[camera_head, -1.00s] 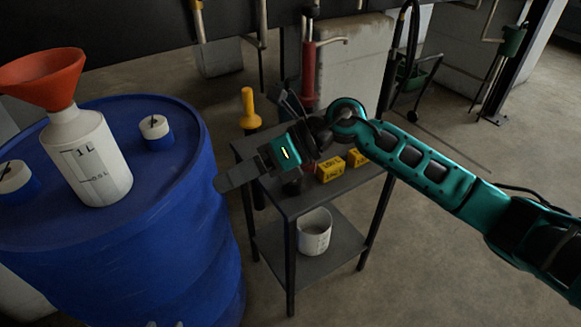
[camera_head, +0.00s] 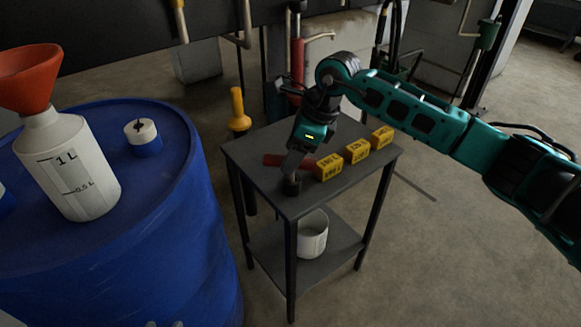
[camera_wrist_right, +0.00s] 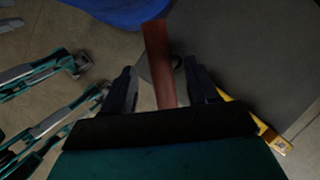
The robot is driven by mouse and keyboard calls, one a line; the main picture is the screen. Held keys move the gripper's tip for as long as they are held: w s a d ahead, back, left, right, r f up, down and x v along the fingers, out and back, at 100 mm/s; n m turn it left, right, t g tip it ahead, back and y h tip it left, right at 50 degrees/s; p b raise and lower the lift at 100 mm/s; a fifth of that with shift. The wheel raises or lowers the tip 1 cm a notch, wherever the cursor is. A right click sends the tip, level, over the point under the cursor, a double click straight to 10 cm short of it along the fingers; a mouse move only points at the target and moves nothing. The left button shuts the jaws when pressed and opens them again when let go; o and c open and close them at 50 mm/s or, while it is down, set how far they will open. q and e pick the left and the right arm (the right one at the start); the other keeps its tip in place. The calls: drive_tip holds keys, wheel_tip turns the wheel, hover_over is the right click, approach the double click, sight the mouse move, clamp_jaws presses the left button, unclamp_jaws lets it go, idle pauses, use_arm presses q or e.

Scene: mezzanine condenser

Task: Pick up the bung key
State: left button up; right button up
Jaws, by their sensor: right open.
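A red bar, which looks like the bung key (camera_head: 277,160), lies on the dark table top (camera_head: 262,185). In the right wrist view the red bar (camera_wrist_right: 158,55) passes between the two fingers. My right gripper (camera_head: 292,168) points down over the table, its fingers open. In the wrist view the right gripper (camera_wrist_right: 161,75) has one finger on each side of the bar; I cannot tell whether they touch it. Part of the bar is hidden behind the gripper. My left gripper does not show clearly in either view.
A white pot (camera_head: 312,234) stands on the lower shelf. The blue drum (camera_head: 190,215) with the funnel-topped bottle (camera_head: 70,175) is at left.

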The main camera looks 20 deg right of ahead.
drive_tip(key=x, duration=0.5)
drive_tip(key=shift+f+b, duration=0.25)
drive_tip(key=shift+b, duration=0.15)
clamp_jaws()
